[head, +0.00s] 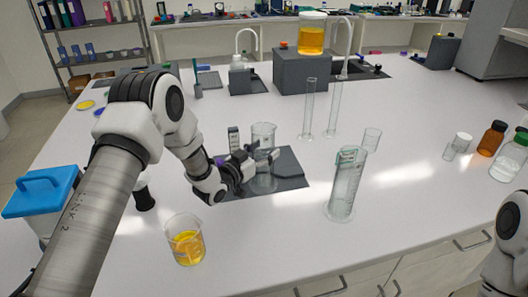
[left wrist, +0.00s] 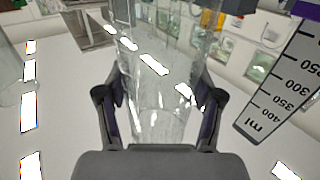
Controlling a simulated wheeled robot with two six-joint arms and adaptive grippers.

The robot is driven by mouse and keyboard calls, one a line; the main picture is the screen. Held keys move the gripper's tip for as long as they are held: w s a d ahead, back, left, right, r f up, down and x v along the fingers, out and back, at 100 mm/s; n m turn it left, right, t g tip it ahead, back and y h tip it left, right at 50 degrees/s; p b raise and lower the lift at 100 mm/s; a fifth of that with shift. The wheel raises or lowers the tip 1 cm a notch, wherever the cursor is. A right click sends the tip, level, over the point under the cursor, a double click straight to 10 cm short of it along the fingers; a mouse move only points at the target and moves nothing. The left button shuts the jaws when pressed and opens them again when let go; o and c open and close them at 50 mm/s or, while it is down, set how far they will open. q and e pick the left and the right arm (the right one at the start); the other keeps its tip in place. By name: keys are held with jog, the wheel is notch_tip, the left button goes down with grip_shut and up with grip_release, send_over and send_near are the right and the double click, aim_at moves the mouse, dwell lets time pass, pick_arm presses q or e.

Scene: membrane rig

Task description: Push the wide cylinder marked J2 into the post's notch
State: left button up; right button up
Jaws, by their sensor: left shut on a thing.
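My left gripper (head: 258,165) is shut around a wide, clear glass cylinder (head: 263,134), which stands upright over the dark mat (head: 290,173). In the left wrist view this cylinder (left wrist: 158,75) sits between the two fingers of the gripper (left wrist: 160,108). No J2 mark is readable on it. A narrow upright plate (head: 233,138) with a printed scale stands just left of it; its ml scale (left wrist: 280,90) shows large at the right of the wrist view. I cannot make out the post's notch. My right gripper is not in view.
A tall greenish graduated cylinder (head: 346,187) stands right of the mat. A beaker of yellow liquid (head: 185,240) stands in front, near the left arm. The right front table is mostly clear.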

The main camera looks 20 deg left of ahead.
pick_arm(q)
jog(key=o, duration=1.5)
notch_tip(320, 180, up, 10)
